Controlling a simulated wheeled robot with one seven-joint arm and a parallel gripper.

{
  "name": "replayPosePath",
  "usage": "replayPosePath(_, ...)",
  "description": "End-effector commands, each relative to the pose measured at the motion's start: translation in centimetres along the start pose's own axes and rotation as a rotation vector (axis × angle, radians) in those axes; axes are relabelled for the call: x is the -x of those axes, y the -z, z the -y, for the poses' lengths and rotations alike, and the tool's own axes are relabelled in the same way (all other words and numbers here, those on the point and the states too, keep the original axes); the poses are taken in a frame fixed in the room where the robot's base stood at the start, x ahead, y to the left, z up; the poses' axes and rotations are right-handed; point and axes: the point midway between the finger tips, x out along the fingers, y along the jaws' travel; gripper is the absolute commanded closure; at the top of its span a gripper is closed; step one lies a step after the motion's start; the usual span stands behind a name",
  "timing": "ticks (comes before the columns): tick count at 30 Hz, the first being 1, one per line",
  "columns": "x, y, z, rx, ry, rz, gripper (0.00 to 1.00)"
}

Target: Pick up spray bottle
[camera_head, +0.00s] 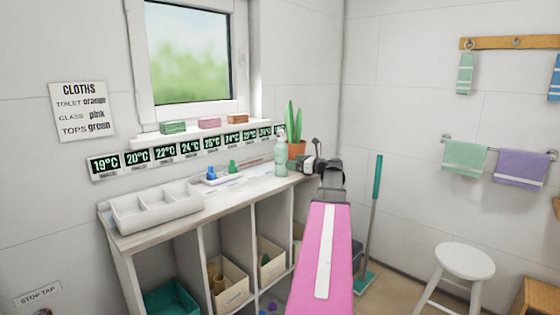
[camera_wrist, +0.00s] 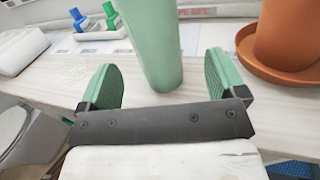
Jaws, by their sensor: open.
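The spray bottle (camera_head: 281,157) is pale green and stands upright on the counter, beside the plant pot near the counter's right end. In the wrist view its lower body (camera_wrist: 152,40) fills the top middle, and its top is out of frame. My gripper (camera_wrist: 165,85) has green-padded fingers spread apart, one on each side of the bottle in that view. The jaws are empty, and the bottle appears just ahead of or between the fingertips; I cannot tell exactly how deep. In the head view my arm hides part of the gripper.
A small tray (camera_wrist: 100,33) with blue and green items lies to the left. A white divided tray (camera_head: 157,207) sits at the counter's left end.

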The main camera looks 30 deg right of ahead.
Motion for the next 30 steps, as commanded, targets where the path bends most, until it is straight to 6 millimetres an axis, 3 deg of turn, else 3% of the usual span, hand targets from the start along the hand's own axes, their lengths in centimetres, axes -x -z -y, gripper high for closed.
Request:
replayPosePath(8,-2.2,0.1,-0.1,0.001,0.000,-0.001,0.10)
replayPosePath(18,-6.5,0.3,-0.5,0.001,-0.002,-0.001,0.10)
replayPosePath(25,-6.7,0.3,-0.5,0.001,0.000,-0.001,0.10)
replayPosePath(26,-6.7,0.3,-0.6,0.001,0.000,-0.001,0.13)
replayPosePath(30,-6.7,0.3,-0.6,0.001,0.000,-0.001,0.59)
